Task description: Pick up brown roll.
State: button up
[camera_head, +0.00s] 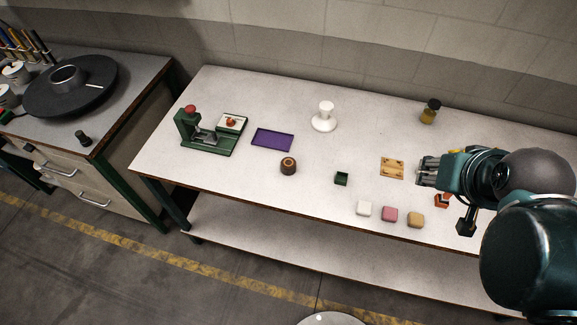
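A small brown roll (288,166) stands on the white table, left of the middle, just below and right of a purple tray. It looks like a short cylinder with a lighter top and a dark centre. My gripper (422,171) is at the right side of the picture, over the table and well to the right of the roll. Its fingers point left. They are small and partly seen from the side, so I cannot tell whether they are open or shut. Nothing visible hangs from them.
A white stand (324,117) is behind. Pale, pink and tan blocks (389,214) line the front edge. A wooden plate (391,167) lies left of my gripper.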

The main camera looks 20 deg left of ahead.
jog(key=o, duration=0.4)
jog(key=w+a+f+n+h+b, duration=0.2)
jog(key=w+a+f+n, duration=0.2)
jog(key=a+n, duration=0.25)
jog(key=w+a+f+n+g+h+b, duration=0.1)
jog(key=w+a+f+n+b, duration=0.1)
jog(key=w+a+f+n, duration=0.35)
jog(key=w+a+f+n+h+b, duration=0.2)
jog(key=w+a+f+n, duration=0.15)
jog(key=a+n, duration=0.35)
jog(key=s+a+f+n+t+h+b, duration=0.1)
jog(key=a+f+n, duration=0.2)
jog(key=a, duration=0.4)
jog(key=s+a+f+n+t+h+b, duration=0.1)
jog(key=s+a+f+n+t, duration=0.1)
jog(key=a, duration=0.6)
jog(key=s+a+f+n+t+h+b, duration=0.1)
jog(key=a+f+n, duration=0.3)
jog(key=a, duration=0.4)
jog(key=shift+s+a+f, duration=0.25)
jog(key=shift+s+f, duration=0.5)
jog(key=shift+f, duration=0.15)
jog(key=shift+s+a+f+n+t+b, duration=0.3)
jog(key=shift+s+a+n+t, duration=0.1)
jog(key=shift+s+a, duration=0.15)
jog(key=shift+w, duration=0.1)
